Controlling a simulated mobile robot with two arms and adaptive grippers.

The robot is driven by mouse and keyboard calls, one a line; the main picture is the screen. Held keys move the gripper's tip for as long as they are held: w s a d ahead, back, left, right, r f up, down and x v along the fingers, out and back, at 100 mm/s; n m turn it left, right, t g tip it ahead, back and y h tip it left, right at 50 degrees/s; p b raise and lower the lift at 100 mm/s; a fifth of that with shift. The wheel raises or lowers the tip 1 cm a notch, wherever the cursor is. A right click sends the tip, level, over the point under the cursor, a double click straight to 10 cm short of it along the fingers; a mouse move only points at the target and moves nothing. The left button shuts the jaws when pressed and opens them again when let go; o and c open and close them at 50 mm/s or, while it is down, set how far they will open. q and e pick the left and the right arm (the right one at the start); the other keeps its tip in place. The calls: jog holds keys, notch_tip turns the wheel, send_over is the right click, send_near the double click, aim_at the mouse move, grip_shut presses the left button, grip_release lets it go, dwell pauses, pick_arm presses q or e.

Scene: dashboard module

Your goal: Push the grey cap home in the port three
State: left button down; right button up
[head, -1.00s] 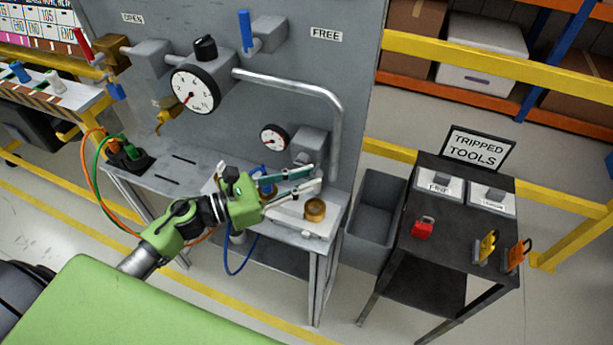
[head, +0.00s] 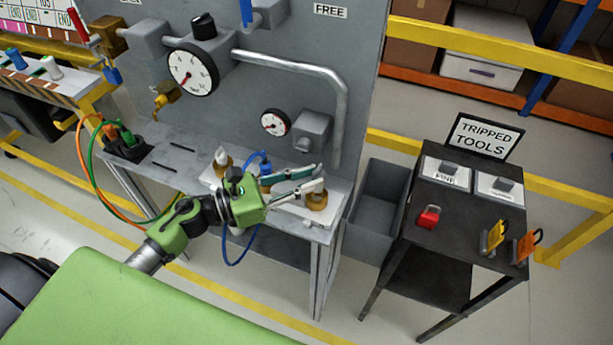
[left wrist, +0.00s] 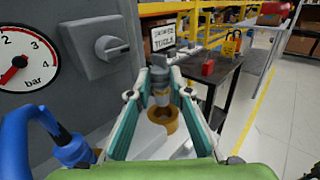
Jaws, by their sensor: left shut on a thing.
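My left gripper (head: 320,182) is shut on the grey cap (left wrist: 160,92), which shows between the fingertips in the left wrist view. The brass ring of the rightmost port (head: 316,202) sits at the right end of the bench; it also shows in the left wrist view (left wrist: 172,127). The cap is upright over this ring. I cannot tell whether it is touching or partly inside, since the fingers hide part of it. The cap is hard to make out in the head view. My right gripper is not in view.
A blue hose plug (head: 264,165) stands left of the port, and another brass port (head: 222,168) holds a pale piece farther left. A grey valve block (head: 312,130) and pipe (head: 342,110) are behind. A grey bin (head: 375,205) and black tool table (head: 455,240) stand at right.

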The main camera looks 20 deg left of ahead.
aim_at(307, 198)
pick_arm(q)
jog(key=shift+f+b, duration=1.55)
jog(key=shift+f, duration=0.15)
jog(key=shift+f+b, duration=0.75)
jog(key=shift+f, duration=0.05)
dwell(0.9)
jog(key=c, duration=1.8)
grip_release()
jog(key=shift+o, duration=0.2)
